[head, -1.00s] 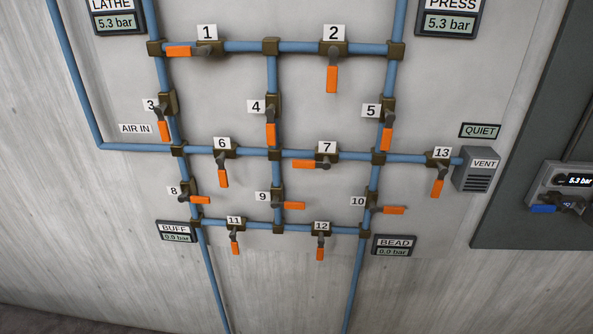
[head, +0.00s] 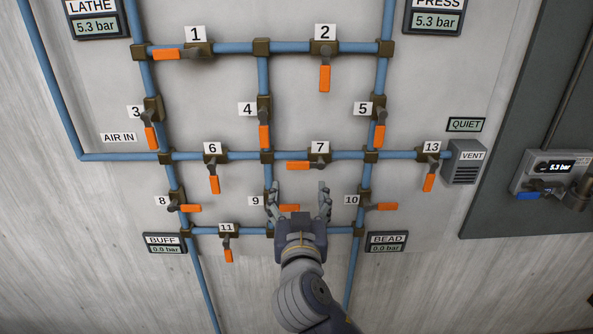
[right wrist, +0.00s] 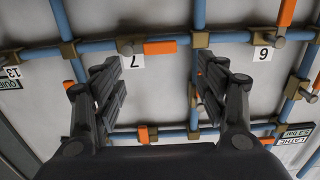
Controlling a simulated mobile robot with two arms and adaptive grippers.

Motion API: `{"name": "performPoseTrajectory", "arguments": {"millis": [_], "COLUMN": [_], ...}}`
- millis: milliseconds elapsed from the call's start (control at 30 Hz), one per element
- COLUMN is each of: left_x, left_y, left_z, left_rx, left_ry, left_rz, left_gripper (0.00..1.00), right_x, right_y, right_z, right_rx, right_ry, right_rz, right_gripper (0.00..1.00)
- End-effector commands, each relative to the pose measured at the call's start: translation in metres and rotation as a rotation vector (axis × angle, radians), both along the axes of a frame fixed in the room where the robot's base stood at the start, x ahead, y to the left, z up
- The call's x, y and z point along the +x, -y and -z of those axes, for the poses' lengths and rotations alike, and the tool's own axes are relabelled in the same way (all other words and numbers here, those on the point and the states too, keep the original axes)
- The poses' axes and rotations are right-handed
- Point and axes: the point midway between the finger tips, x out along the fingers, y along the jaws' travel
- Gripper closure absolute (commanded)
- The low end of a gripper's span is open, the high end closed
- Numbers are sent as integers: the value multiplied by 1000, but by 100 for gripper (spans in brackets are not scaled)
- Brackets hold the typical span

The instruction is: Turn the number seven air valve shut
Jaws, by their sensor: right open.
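The number seven valve has an orange lever (head: 303,166) that lies level along the blue horizontal pipe and points left, under its white label 7 (head: 320,148). In the right wrist view the view is upside down, and the lever (right wrist: 160,47) shows beyond the gap between the fingers, beside its label (right wrist: 130,61). My right gripper (head: 298,190) is open and empty, with its fingertips pointing up just below the lever in the head view, apart from it in the picture. Its fingers also frame the right wrist view (right wrist: 160,70). My left gripper is not in view.
The valve 9 lever (head: 289,208) sits behind my right gripper, and my right arm hides valve 12. Valve 6 (head: 214,184) is to the left and valve 10 (head: 381,206) to the right. The BUFF and BEAD gauges (head: 386,248) read 0.0 bar.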

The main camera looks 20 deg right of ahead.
Motion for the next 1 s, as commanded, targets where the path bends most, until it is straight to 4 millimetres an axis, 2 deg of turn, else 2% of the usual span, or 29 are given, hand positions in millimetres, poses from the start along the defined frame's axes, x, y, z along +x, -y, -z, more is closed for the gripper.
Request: {"name": "performPoseTrajectory", "arguments": {"millis": [300,500,700,1000], "left_x": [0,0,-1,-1], "left_y": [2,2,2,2], "left_z": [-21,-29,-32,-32], "left_rx": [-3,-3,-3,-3], "left_ry": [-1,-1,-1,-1], "left_rz": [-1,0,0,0], "left_gripper": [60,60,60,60], "right_x": [54,81,94,95], "right_y": [16,24,28,28], "right_z": [-3,-2,0,1], "right_rx": [-7,-5,-4,-3], "right_ry": [-3,-3,-3,-3], "right_rz": [2,1,1,0], "right_gripper": [33,33,33,33]}}
